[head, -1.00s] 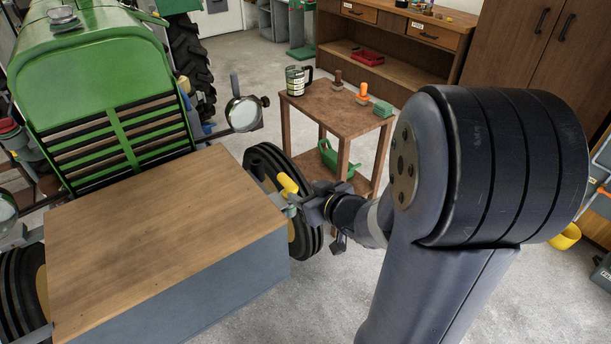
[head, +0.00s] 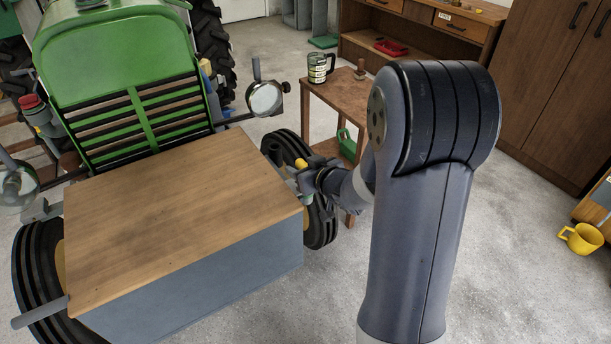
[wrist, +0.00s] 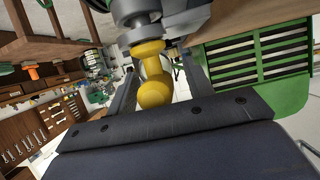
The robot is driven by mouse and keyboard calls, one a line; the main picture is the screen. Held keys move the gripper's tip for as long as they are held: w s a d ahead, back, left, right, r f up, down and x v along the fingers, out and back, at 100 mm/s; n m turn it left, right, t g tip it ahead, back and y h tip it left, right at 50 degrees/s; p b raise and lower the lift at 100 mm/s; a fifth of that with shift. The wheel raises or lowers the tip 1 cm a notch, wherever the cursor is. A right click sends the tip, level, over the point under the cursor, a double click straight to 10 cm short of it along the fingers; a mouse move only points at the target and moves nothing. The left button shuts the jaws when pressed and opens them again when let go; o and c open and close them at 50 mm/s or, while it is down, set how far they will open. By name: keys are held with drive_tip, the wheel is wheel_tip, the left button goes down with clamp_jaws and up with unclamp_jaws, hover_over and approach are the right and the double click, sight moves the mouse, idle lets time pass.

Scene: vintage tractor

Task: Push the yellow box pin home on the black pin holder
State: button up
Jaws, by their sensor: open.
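The yellow pin (wrist: 152,75) has a rounded knob and a narrower neck. In the wrist view its knob lies between the two fingers of my gripper (wrist: 158,62), with gaps beside it. The fingers are apart and nothing is clamped. The pin's upper end sits against a grey-black ringed fitting (wrist: 140,25) that looks like the pin holder. How deep the pin sits is hidden. In the head view the pin (head: 300,163) shows as a small yellow end beside my gripper (head: 298,181), at the tractor's front right, near the wooden-topped box's corner.
The wooden-topped grey box (head: 180,200) stands close left of my gripper. A tractor wheel (head: 318,222) is just below it and a headlamp (head: 265,98) above. A wooden side table (head: 345,95) with a mug (head: 318,68) stands behind.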

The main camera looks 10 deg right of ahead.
drive_tip(key=shift+w+a+f, duration=0.1)
drive_tip(key=shift+w, duration=0.15)
drive_tip(key=shift+c, duration=0.2)
clamp_jaws()
